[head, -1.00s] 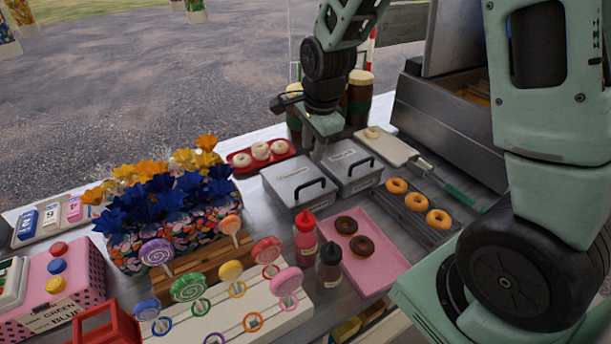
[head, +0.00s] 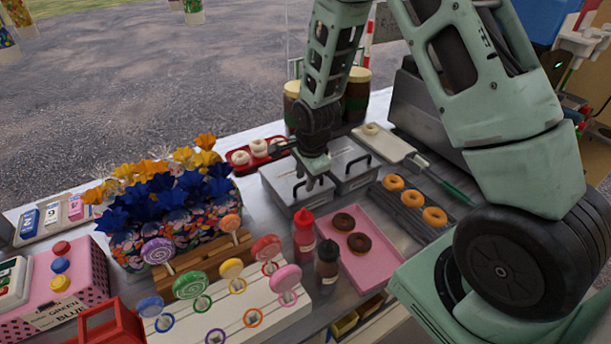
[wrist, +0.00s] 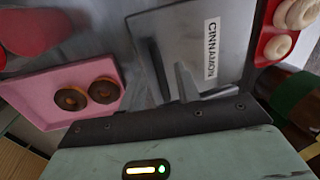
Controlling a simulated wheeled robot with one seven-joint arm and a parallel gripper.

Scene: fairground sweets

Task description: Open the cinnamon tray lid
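The cinnamon tray (head: 283,193) is the left of two grey lidded metal trays in the head view. Its lid looks shut. In the wrist view the lid (wrist: 224,28) fills the upper middle, with its white CINNAMON label (wrist: 211,49) standing sideways. My gripper (head: 313,181) is low over the lid's right front part, at the lid's dark handle. The handle is mostly hidden by my gripper in the head view. I cannot tell whether the fingers touch or enclose the handle, nor how far apart they are.
A second lidded tray (head: 357,185) stands close on the right. A pink tray (head: 377,270) with chocolate donuts and two sauce bottles, one red (head: 304,236), are in front. A red tray (head: 233,157) with white donuts lies behind. Candy flowers (head: 165,205) stand at left.

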